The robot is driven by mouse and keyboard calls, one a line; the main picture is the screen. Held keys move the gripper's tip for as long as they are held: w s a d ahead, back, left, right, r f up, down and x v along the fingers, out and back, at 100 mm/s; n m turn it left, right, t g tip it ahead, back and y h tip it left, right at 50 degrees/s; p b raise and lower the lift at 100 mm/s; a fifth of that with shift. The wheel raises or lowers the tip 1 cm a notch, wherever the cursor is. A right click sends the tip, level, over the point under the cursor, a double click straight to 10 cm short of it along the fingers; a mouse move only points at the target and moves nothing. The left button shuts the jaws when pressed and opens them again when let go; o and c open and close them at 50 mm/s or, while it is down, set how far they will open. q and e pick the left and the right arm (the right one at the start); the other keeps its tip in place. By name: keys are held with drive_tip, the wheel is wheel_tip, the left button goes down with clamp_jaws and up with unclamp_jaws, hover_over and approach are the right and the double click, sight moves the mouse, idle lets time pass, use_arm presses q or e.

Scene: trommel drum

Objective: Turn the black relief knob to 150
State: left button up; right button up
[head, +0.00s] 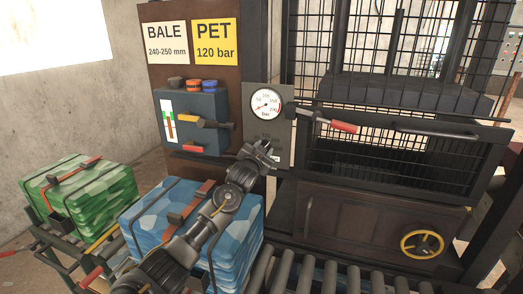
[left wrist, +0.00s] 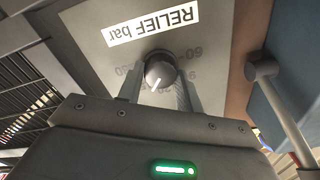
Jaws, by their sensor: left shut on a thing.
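The black relief knob (left wrist: 160,72) sits on a grey panel (left wrist: 110,45) under an upside-down "RELIEF bar" label (left wrist: 152,22) in the left wrist view. A short white mark shows on its face, slanted in the picture. My left gripper (left wrist: 157,92) is shut on the knob, one finger at each side. The scale numbers around the knob are partly covered, so I cannot tell its exact setting. In the head view my left gripper (head: 266,153) reaches the panel below the pressure gauge (head: 266,104) and hides the knob. My right gripper is not in view.
A blue-grey control box (head: 207,108) with levers and buttons stands left of the panel. A red-handled lever (head: 340,126) juts out at the right. A blue bale (head: 150,215) and a green bale (head: 95,190) lie below. A yellow handwheel (head: 422,244) is at lower right.

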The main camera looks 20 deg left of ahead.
use_arm(q)
drive_tip(key=shift+m, duration=0.9)
drive_tip(key=o, duration=1)
drive_tip(key=shift+s+a+b, duration=0.2)
drive_tip(key=shift+s+b, duration=0.6)
drive_tip(key=shift+s, duration=1.9)
drive_tip(key=shift+s+a+b, duration=0.15)
drive_tip(key=shift+s+b, duration=0.65)
drive_tip(key=shift+s, duration=1.9)
